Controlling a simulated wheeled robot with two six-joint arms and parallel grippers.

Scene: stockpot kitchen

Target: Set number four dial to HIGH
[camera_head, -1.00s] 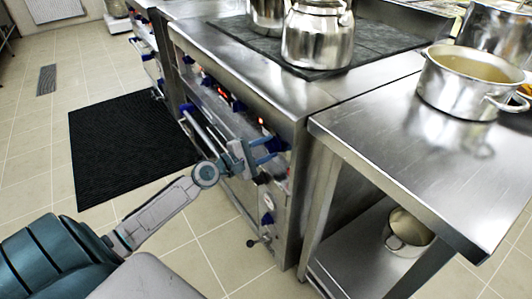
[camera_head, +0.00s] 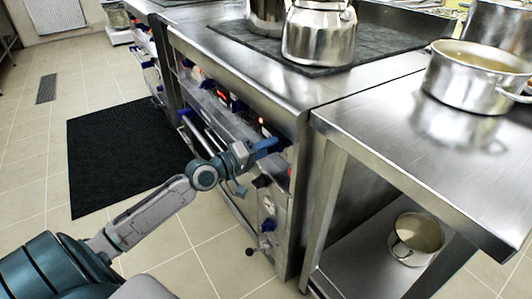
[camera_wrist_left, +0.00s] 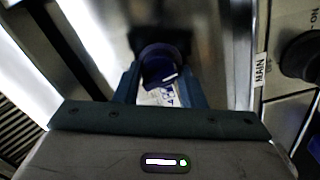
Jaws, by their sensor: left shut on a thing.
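A blue dial (camera_wrist_left: 160,66) on the stove's front panel shows in the left wrist view, between my gripper's two fingers. A white streak is visible on its face. My left gripper (camera_head: 272,148) is at the right end of the stove front (camera_head: 215,100) in the head view, and it also shows in the left wrist view (camera_wrist_left: 160,88). It is shut on this dial. In the head view the gripper hides the dial, and its number and setting cannot be read. My right gripper is out of view.
A kettle (camera_head: 320,35) stands on the cooktop. A steel table (camera_head: 400,150) with a pot (camera_head: 470,80) stands at right. A black mat (camera_head: 120,150) lies on the open floor.

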